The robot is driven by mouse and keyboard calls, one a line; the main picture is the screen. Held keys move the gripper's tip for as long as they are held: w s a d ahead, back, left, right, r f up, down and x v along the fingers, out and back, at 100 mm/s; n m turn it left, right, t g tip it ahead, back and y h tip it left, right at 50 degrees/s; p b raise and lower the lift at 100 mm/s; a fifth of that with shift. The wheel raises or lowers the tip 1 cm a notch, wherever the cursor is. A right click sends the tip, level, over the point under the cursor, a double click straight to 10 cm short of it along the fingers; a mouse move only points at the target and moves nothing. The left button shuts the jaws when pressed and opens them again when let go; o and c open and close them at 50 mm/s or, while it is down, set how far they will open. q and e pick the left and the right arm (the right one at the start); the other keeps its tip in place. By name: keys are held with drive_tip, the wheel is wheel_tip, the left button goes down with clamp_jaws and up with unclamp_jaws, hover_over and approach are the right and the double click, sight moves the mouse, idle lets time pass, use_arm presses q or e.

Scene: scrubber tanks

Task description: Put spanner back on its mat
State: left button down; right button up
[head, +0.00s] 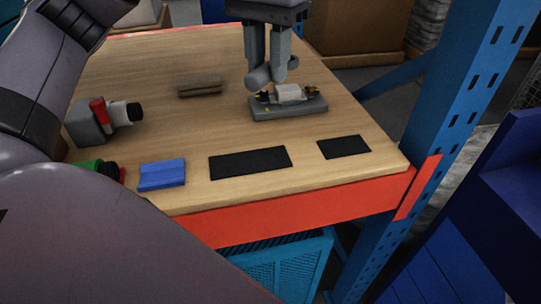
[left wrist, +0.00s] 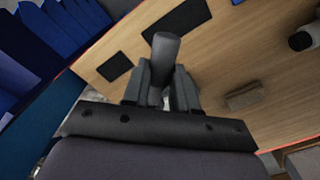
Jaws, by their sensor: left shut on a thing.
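My left gripper (head: 270,72) is above the wooden table. It is shut on a grey thing with a rounded end, which I take to be the spanner (head: 258,79). In the left wrist view the spanner (left wrist: 165,50) shows as a thick grey bar between the fingers; its far end is hidden. A long black mat (head: 250,162) and a smaller black mat (head: 343,147) lie flat and bare near the front edge. Both also show in the left wrist view, the long one (left wrist: 176,19) and the smaller one (left wrist: 115,67). My right gripper is not in view.
A grey base (head: 290,109) bearing a white part with brass ends stands below the gripper. A brown block (head: 199,87), a grey fitting with a red part (head: 90,122) and a blue block (head: 162,174) lie further left. A blue upright (head: 440,115) stands at the right.

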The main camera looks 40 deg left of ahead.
use_arm(q)
drive_tip(key=b, duration=0.4)
hover_over(268, 163)
wheel_tip(268, 163, down, 12)
drive_tip(key=shift+r, duration=0.1)
drive_tip(key=shift+f, duration=2.3)
drive_tip(key=shift+f+b, duration=0.15)
drive_tip(key=shift+b, duration=0.15)
drive_tip(key=c, duration=0.9)
unclamp_jaws()
